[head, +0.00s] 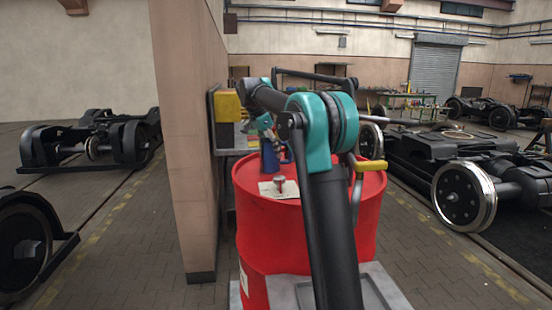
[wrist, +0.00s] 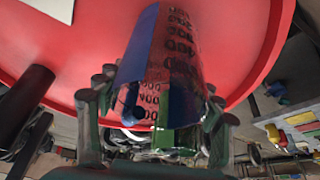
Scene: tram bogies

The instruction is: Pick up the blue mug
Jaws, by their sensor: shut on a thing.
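The blue mug (head: 270,158) shows in the head view at the far side of the red drum's top (head: 300,195), below my gripper (head: 266,126). In the wrist view a blue body (wrist: 141,45) with a shiny, number-patterned face fills the space between my fingers (wrist: 155,108). The fingers are shut on it from both sides. Red drum top lies behind it. Whether the mug touches the drum or hangs just above it I cannot tell. My arm hides part of the drum's top.
A pale card (head: 266,190) with a small metallic piece (head: 279,183) lies on the drum, nearer than the mug. A yellow-handled item (head: 370,165) is at the drum's right edge. A wall (head: 185,140) stands close on the left. Bogies (head: 465,195) stand at right.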

